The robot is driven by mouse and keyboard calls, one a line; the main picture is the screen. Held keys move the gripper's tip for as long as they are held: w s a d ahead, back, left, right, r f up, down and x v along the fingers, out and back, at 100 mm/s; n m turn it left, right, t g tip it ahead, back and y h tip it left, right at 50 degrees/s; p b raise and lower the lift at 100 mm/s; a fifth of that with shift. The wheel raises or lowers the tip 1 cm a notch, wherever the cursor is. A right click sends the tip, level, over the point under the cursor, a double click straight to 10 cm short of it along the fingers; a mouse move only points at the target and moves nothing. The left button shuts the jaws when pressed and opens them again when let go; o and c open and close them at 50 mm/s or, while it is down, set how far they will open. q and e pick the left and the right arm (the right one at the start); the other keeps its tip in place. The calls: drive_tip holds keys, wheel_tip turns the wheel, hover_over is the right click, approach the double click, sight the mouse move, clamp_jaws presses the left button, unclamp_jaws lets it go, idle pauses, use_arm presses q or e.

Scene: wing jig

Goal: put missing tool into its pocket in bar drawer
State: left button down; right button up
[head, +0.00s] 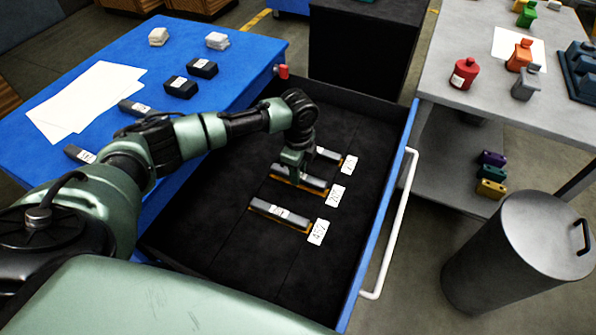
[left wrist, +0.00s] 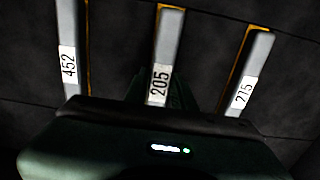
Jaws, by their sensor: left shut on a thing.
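The open bar drawer (head: 205,235) has a black lining with three orange-edged pockets, each with a white number card at its right end. A grey bar labelled 205 (left wrist: 162,60) is at the middle pocket and also shows in the head view (head: 313,183). My left gripper (head: 293,170) points down over it and is shut on it. Orange shows beside this bar; I cannot tell whether it sits fully down. Bar 452 (left wrist: 69,50) lies in the near pocket and bar 215 (left wrist: 250,72) in the far one. My fingertips are largely hidden. My right gripper is out of view.
The blue table (head: 225,105) carries two more bars (head: 135,107), dark blocks (head: 202,68), white blocks and papers (head: 95,92). The drawer's white handle (head: 393,225) is on the right. A grey bin (head: 520,250) and a grey bench (head: 450,90) stand beyond it.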

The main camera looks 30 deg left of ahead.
use_arm(q)
drive_tip(key=shift+f, duration=0.45)
idle(0.5)
drive_tip(key=c, duration=1.1)
unclamp_jaws()
drive_tip(key=shift+f, duration=0.1)
